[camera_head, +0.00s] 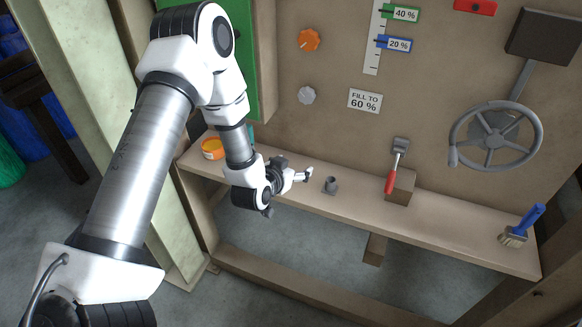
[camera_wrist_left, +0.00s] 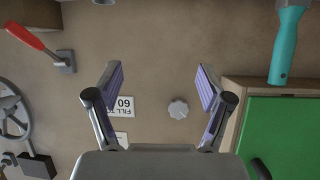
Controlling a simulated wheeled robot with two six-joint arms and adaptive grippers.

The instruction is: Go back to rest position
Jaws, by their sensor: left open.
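My left gripper (camera_head: 306,174) is over the wooden ledge, left of a small grey cup-like piece (camera_head: 331,185), with nothing between its fingers. In the left wrist view my left gripper (camera_wrist_left: 160,78) has its two purple-padded fingers spread wide. Behind the gap are a pale grey knob (camera_wrist_left: 178,109) and the "FILL TO 60 %" sign (camera_wrist_left: 122,105), seen upside down. In the head view the knob (camera_head: 307,95) and the sign (camera_head: 365,100) are on the upright panel. My right gripper is in neither view.
The ledge (camera_head: 455,238) holds an orange-and-white container (camera_head: 212,148) and a blue-handled brush (camera_head: 522,226). A red-handled lever (camera_head: 394,168) and grey handwheel (camera_head: 495,137) are at the right. A teal-handled tool (camera_wrist_left: 284,45) and green panel (camera_wrist_left: 281,135) show in the wrist view.

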